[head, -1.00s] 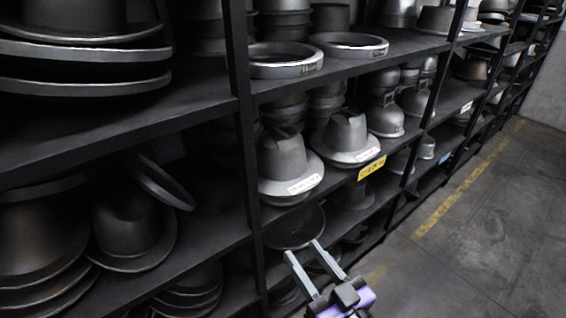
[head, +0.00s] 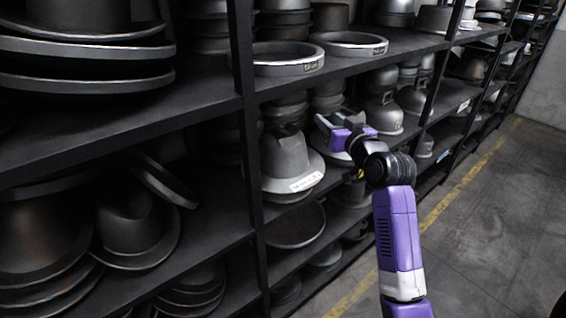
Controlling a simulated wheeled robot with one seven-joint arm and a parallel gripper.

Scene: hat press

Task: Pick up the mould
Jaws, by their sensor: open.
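Several dark metal hat moulds stand on the shelves. A hat-shaped mould (head: 285,160) with a creased crown and a white label on its brim sits on the middle shelf. A second mould (head: 318,138) stands just to its right, mostly hidden behind my gripper. My gripper (head: 328,124) is open, its grey fingers reaching left at the second mould's crown. I cannot tell whether the fingers touch it or straddle it. My purple arm comes up from the lower right.
Metal rings (head: 289,59) lie on the shelf above. A dark shelf post (head: 243,120) stands left of the labelled mould. More moulds (head: 384,105) are to the right and behind. The floor (head: 480,230) on the right is clear.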

